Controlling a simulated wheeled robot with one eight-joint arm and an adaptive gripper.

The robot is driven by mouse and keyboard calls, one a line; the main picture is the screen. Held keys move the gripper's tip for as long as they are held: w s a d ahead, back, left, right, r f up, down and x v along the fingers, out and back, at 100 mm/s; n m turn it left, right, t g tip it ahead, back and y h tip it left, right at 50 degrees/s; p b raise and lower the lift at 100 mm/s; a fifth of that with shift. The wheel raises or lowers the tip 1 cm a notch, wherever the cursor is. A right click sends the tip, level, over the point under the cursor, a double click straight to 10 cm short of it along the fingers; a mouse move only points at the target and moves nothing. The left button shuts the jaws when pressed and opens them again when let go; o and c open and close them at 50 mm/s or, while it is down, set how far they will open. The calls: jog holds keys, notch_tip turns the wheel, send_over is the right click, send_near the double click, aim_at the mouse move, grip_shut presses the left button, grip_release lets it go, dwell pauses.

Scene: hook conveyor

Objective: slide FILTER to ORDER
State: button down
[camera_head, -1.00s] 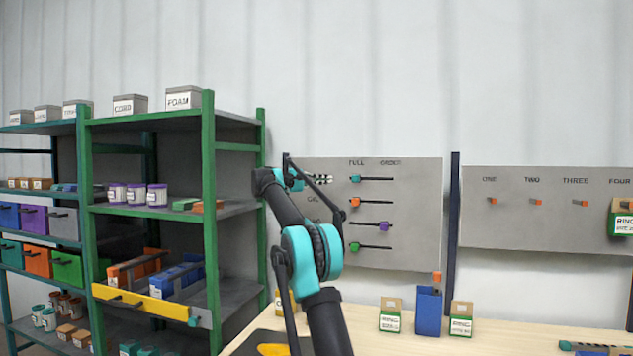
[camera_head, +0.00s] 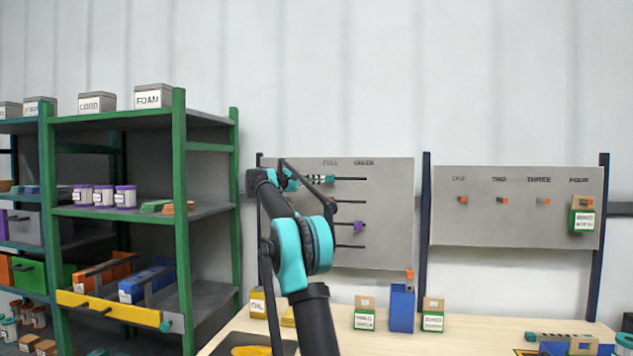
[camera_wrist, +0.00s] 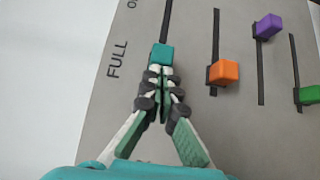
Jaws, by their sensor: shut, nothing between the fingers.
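A grey slider board (camera_head: 390,250) with columns marked FULL and ORDER hangs on the wall. The teal slider (camera_head: 330,179) sits on the top black track (camera_head: 352,179), under FULL. It also shows in the wrist view (camera_wrist: 162,54), with its track running up toward ORDER. My gripper (camera_head: 317,179) is shut and empty, its tips at the FULL-side face of the teal slider, touching or almost so. The gripper fills the lower middle of the wrist view (camera_wrist: 160,72). The row names, FILTER among them, are hidden behind my arm or out of view.
In the wrist view, an orange slider (camera_wrist: 224,73), a purple slider (camera_wrist: 268,26) and a green slider (camera_wrist: 309,95) sit on neighbouring tracks. A hook board (camera_head: 510,230) is to the right. Boxes and a blue holder (camera_head: 402,308) stand on the bench below. Shelves (camera_head: 180,230) are left.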

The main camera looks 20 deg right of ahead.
aim_at(333, 180)
jog(key=s+d, duration=0.2)
jog(key=d, duration=0.1)
jog(key=s+d, duration=0.2)
jog(key=d, duration=0.1)
jog(key=s+d, duration=0.2)
jog(key=d, duration=0.1)
jog(key=shift+s+d, duration=0.2)
jog(key=shift+w+a, duration=0.3)
jog(key=shift+a, duration=0.1)
jog(key=a, duration=0.1)
jog(key=w+a, duration=0.2)
jog(key=a, duration=0.1)
jog(key=s+a, duration=0.2)
jog(key=a, duration=0.6)
jog(key=shift+a, duration=0.25)
jog(key=shift+s+f, duration=0.1)
